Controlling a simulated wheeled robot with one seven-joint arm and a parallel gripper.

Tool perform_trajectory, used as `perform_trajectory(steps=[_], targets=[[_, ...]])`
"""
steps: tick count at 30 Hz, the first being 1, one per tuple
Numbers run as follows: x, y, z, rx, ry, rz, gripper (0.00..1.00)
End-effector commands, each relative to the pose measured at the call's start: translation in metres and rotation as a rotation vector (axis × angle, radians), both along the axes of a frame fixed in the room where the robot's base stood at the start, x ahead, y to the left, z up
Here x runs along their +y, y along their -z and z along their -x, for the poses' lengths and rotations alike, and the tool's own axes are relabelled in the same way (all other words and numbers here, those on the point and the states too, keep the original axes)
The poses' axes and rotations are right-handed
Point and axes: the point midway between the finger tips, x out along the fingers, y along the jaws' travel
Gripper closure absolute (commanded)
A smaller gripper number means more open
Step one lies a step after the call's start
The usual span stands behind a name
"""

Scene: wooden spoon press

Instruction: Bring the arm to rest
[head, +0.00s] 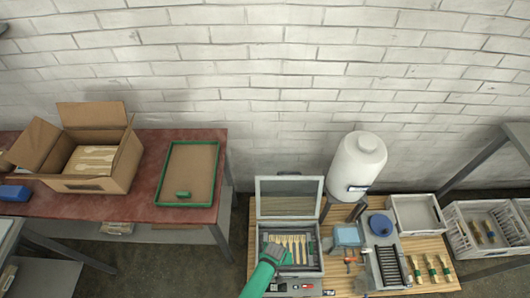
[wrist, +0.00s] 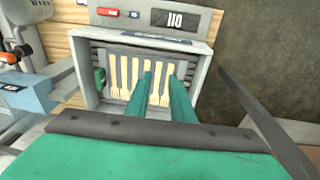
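My green gripper (head: 279,252) is over the press (head: 317,262) in the head view. In the wrist view its two green fingers (wrist: 160,78) stand apart, with a gap between the tips and nothing seen held in it. The grey press box (wrist: 88,72) lies beneath the fingers, with a row of pale wooden utensils (wrist: 123,70) in its bed. The press lid (head: 289,205) stands raised. The fingers hide part of the row, and I cannot tell whether the tips touch it.
On the press's table stand a white tank (head: 357,160), a blue-topped unit (head: 380,225), a grey tray (head: 415,214) and several utensil bundles (head: 431,268). A red table (head: 150,200) at left bears an open carton (head: 98,182) and a green-rimmed tray (head: 215,172). A grey crate (head: 462,240) stands at right.

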Motion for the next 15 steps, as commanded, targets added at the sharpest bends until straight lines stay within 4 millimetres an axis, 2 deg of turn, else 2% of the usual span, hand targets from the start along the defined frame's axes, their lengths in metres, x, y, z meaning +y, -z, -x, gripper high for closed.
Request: perform_trajectory(steps=[8, 11, 15], targets=[[-0.071, -0.040, -0.051, -0.123, 0.014, 0.110, 0.78], [-0.112, -0.067, -0.077, -0.196, 0.017, 0.175, 0.78], [-0.178, -0.120, -0.115, -0.317, 0.015, 0.291, 0.78]])
